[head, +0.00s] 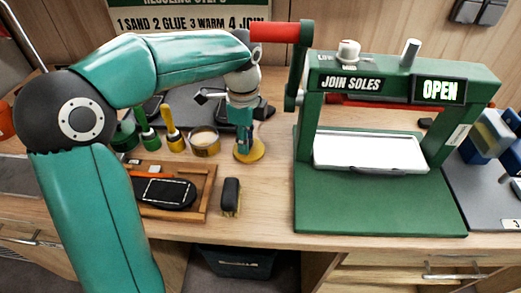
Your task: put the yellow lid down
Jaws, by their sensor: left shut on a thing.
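The yellow lid (251,157) is a small round disc below my left gripper (243,148). My left gripper points down and is shut on the lid, covering much of its top. The lid is at or just above the wooden bench; I cannot tell whether it touches. An open jar with a yellow band (204,142) and pale contents stands just left of the lid. My right gripper is not in view.
A green press (380,215) marked "JOIN SOLES" and "OPEN" stands to the right, its red-handled lever (280,32) at its left. A wooden tray (208,193) with a dark sole and a black brush (231,197) lie in front.

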